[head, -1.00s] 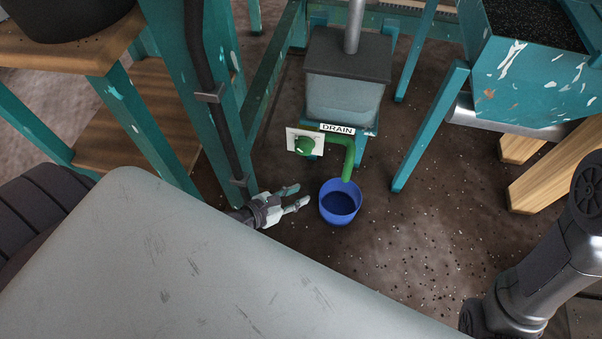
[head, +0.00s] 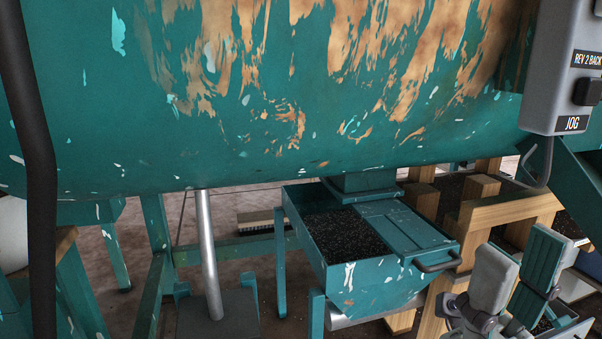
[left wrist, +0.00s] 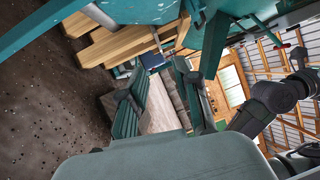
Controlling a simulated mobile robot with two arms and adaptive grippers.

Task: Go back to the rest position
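My right gripper (head: 516,285) is at the lower right of the head view. Its two fingers point up and stand apart, with nothing seen between them. It appears in front of the wooden supports, to the right of the teal hopper. My left gripper (left wrist: 160,100) shows only in the left wrist view. Its ribbed finger pads are spread apart, and I see no object held between them. The left arm's gripper is out of the head view.
A large teal drum (head: 300,100) with worn paint fills the upper head view. A grey control box (head: 560,70) hangs at right. The hopper (head: 370,275) holds dark soil. A metal pole (head: 208,255) and teal legs stand below. Open floor (left wrist: 50,110) shows in the left wrist view.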

